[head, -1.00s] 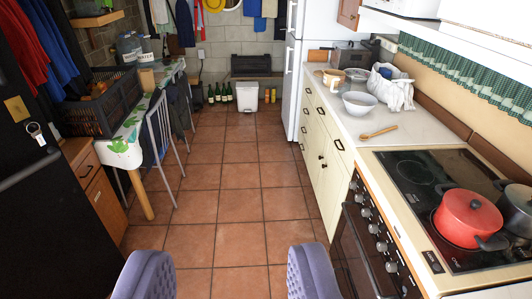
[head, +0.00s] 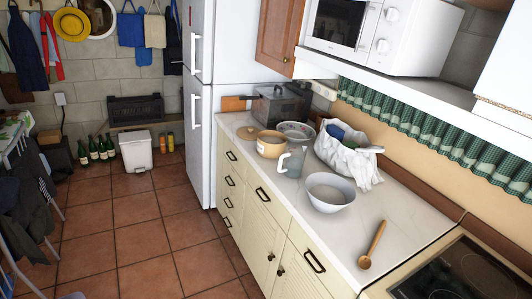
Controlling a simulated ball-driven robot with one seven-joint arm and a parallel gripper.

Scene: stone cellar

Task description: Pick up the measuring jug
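The measuring jug (head: 296,163) is a small, grey, translucent jug standing upright on the pale counter (head: 385,205). Its handle points to the left in the picture. It stands between a tan pot (head: 270,150) behind it and a white bowl (head: 330,194) in front.
A white cloth bag (head: 348,162) and another bowl (head: 296,131) crowd the jug's right and back. A wooden spoon (head: 373,246) lies nearer, by the stove (head: 465,272). The white microwave (head: 385,35) sits on a shelf above. The tiled floor (head: 150,240) is open left of the drawers.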

